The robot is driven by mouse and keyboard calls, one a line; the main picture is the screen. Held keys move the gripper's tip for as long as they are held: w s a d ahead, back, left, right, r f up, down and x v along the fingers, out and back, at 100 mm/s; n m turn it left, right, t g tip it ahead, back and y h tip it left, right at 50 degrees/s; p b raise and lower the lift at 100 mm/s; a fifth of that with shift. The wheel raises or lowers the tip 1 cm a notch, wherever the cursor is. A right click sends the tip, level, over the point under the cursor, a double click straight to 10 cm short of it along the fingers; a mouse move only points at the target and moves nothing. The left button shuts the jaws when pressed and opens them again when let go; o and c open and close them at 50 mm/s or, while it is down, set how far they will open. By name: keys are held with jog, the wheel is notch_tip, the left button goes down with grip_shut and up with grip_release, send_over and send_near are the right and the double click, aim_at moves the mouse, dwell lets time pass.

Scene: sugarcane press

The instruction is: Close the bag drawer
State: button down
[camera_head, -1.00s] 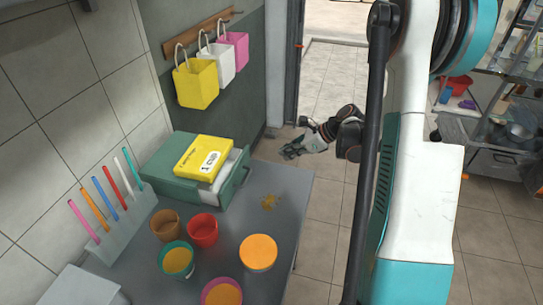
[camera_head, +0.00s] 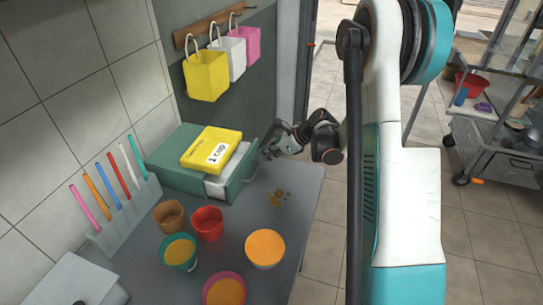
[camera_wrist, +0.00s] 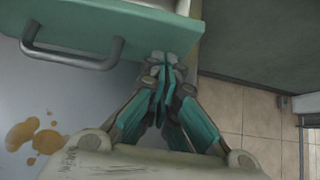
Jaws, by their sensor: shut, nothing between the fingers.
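The green bag drawer (camera_head: 236,178) stands partly pulled out of its green box (camera_head: 172,156) on the grey table. White contents (camera_head: 222,182) show inside it, and a yellow "1 cup" sign (camera_head: 212,148) lies on top of the box. In the wrist view, the drawer front (camera_wrist: 150,30) has a dark grey bar handle (camera_wrist: 72,56). My gripper (camera_head: 265,152) is at the far right end of the drawer front. In the wrist view my gripper (camera_wrist: 165,62) has its fingers together, close to the front's edge beside the handle. I cannot tell whether they touch it.
Several cups of juice and empty cups, such as the red cup (camera_head: 208,224), stand in front of the box. A rack of coloured straws (camera_head: 125,215) stands left. Brown spills (camera_head: 278,197) mark the table. Bags (camera_head: 206,75) hang on the wall.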

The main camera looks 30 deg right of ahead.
aim_at(245, 148)
jog(key=w+a, duration=0.5)
jog(key=shift+w+a, duration=0.2)
jog(key=shift+a, duration=0.05)
jog(key=shift+w+a+r, duration=0.1)
jog(key=shift+w+a, duration=0.05)
jog(key=shift+w, duration=0.1)
